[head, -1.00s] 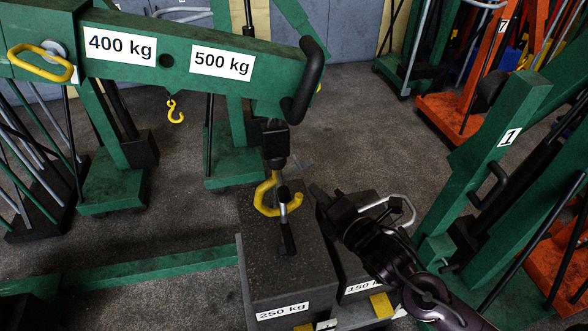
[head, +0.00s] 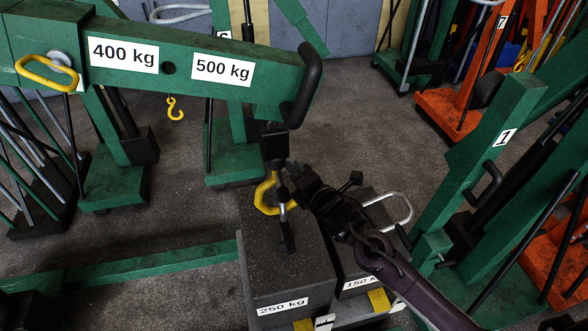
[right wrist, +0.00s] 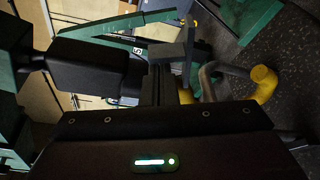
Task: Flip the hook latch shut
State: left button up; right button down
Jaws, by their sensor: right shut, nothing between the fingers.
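The yellow hook (head: 264,196) hangs in the head view from a black swivel block (head: 273,145) at the tip of the green crane boom. It is at the handle of the 250 kg weight (head: 277,275). Part of the hook is hidden behind my right gripper (head: 294,178), which is shut and empty against its right side. I cannot tell whether they touch. The latch is too small and covered to make out its position. In the right wrist view the yellow hook (right wrist: 264,84) shows right of the dark fingers. My left gripper is out of view.
The 150 kg weight (head: 352,270) with a pale handle stands right of the 250 kg one. The green boom (head: 150,54) spans the upper left. A green jack marked 1 (head: 490,155) stands at the right. Floor between is clear.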

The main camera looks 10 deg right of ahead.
jog(key=shift+d+f+m+b, duration=0.3)
jog(key=shift+m+b, duration=0.2)
jog(key=shift+m, duration=0.3)
jog(key=shift+d, duration=0.1)
jog(key=m+t+b, duration=0.1)
jog(key=m, duration=0.1)
jog(key=d+f+m+t+b, duration=0.1)
jog(key=m+b, duration=0.1)
jog(key=m, duration=0.1)
jog(key=f+m+t+b, duration=0.1)
jog(key=m+b, duration=0.1)
jog(key=m, duration=0.1)
jog(key=shift+d+f+y, duration=0.25)
jog(key=shift+d+y, duration=0.05)
jog(key=shift+d, duration=0.05)
jog(key=shift+f, duration=0.1)
